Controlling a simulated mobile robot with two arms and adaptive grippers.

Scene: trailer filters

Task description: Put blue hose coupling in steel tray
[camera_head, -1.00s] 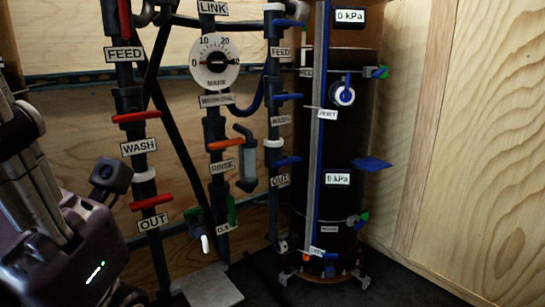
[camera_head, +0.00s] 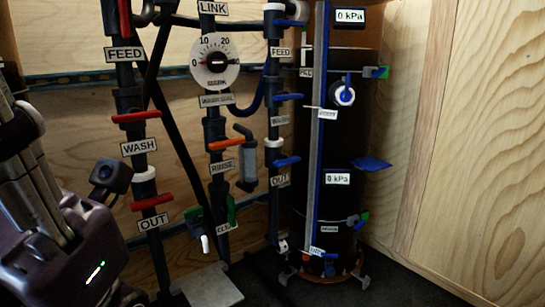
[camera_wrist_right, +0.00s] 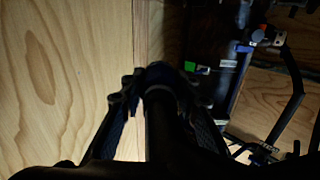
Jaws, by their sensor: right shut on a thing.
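My right gripper (camera_wrist_right: 160,85) is in the right wrist view, its two dark fingers shut on a dark cylindrical thing (camera_wrist_right: 160,120). The view is too dark to tell its colour or whether it is the blue hose coupling. The right gripper does not show in the head view. A flat grey metal plate (camera_head: 210,288), possibly the steel tray, lies on the floor at the bottom of the head view. My left arm comes in at the left of the head view; its gripper (camera_head: 128,297) is mostly cut off at the bottom edge and its fingers are unclear.
Black pipes with red-handled valves (camera_head: 136,117) and blue-handled valves (camera_head: 288,97) run up the wooden back wall. A round gauge (camera_head: 215,61) sits between them. A tall black filter tank (camera_head: 345,130) stands at the right. The dark floor (camera_head: 400,290) before the right wall is clear.

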